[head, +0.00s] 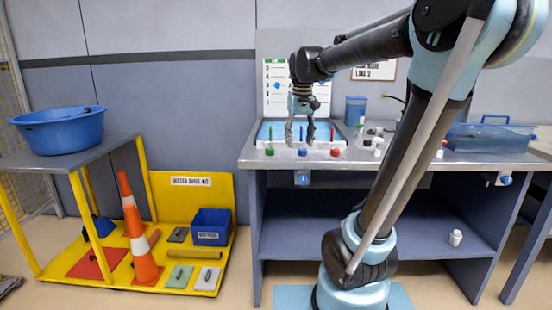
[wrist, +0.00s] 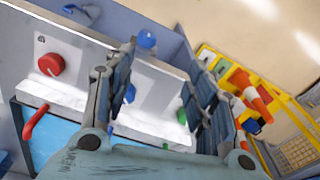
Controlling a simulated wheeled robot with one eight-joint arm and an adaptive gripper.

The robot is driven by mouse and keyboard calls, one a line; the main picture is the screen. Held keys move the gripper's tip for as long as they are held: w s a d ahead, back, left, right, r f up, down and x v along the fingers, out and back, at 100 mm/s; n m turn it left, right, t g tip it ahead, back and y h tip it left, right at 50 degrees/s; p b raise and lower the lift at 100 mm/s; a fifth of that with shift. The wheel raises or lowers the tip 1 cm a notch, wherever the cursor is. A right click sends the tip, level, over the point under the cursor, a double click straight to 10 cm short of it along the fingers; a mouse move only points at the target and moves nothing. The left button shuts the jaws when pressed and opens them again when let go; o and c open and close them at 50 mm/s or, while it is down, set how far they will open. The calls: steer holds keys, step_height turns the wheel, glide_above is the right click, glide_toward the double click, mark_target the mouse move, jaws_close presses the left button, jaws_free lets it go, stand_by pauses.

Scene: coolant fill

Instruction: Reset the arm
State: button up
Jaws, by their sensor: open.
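My gripper (head: 300,130) hangs from my raised arm, pointing down above the blue basin (head: 264,131) set in the workbench. Its fingers are spread with nothing between them. In the wrist view the open gripper (wrist: 158,70) shows two dark padded fingers. Between and beyond them are a blue knob (wrist: 130,93) and a round blue knob (wrist: 146,38) on the bench front. A red knob (wrist: 50,64) lies left of the fingers, and a green knob (wrist: 182,115) is partly seen by the right finger. Whether a finger touches anything cannot be told.
The workbench (head: 390,160) carries small bottles (head: 377,145), a blue container (head: 355,110) and a blue see-through tank (head: 490,138) at right. At left stand a blue tub (head: 60,130) on a shelf and orange cones (head: 141,255) on a yellow platform. A white bottle (head: 456,237) stands on the lower shelf.

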steer(key=s+d+f, duration=0.3)
steer(key=s+f, duration=0.4)
steer(key=s+d+f+m+t, duration=0.1)
steer(key=s+d+f, duration=0.3)
steer(key=s+f, duration=0.3)
steer(key=s+d+f+m, duration=0.1)
steer(key=s+d+f, duration=0.3)
steer(key=s+f, duration=0.3)
steer(key=shift+f, duration=0.55)
steer(key=shift+w+f, duration=0.2)
steer(key=shift+w, duration=0.2)
